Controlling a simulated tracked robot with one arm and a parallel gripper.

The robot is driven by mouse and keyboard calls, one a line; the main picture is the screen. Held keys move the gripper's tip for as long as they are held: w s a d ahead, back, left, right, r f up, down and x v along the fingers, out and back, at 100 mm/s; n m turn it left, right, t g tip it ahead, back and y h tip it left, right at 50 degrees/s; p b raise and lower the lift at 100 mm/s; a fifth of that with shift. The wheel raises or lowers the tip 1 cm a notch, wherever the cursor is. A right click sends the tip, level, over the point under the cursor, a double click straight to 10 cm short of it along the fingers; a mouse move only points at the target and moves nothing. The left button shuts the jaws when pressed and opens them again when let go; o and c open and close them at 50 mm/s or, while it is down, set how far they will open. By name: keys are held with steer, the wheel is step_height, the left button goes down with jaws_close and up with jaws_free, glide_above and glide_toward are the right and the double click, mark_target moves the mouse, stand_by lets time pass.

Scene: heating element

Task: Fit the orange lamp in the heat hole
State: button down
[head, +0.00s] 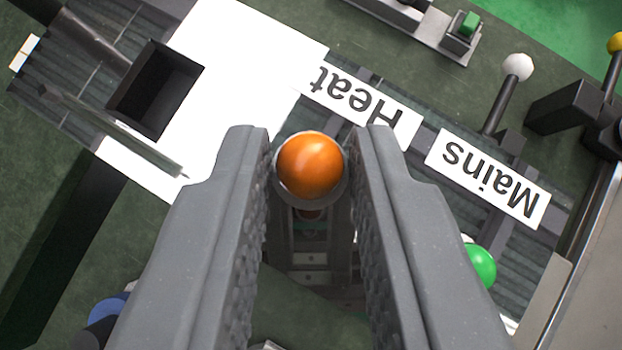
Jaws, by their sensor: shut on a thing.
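My gripper (312,150) is shut on the orange lamp (309,166), a round orange ball in a pale rim between the fingertips. The lamp is in the middle of the head view, just below the white "Heat" label (360,106), which appears upside down. I cannot make out the heat hole; the lamp and fingers cover much of the panel near the label. I cannot tell whether the lamp touches the panel.
A "Mains" label (488,178) lies to the right, with a green lamp (481,265) below it. A white-knobbed lever (516,68) stands above it. A white plate (225,75) with a dark square opening (156,90) is at upper left. A green button (468,25) is at the top.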

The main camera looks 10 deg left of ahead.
steer(key=shift+f+b, duration=0.95)
steer(key=shift+f, duration=0.25)
steer(key=c, duration=1.2)
jaws_free()
steer(key=shift+r, duration=0.1)
steer(key=v, duration=1.3)
steer(key=shift+s, duration=0.25)
steer(key=shift+r, duration=0.1)
steer(key=shift+r, duration=0.1)
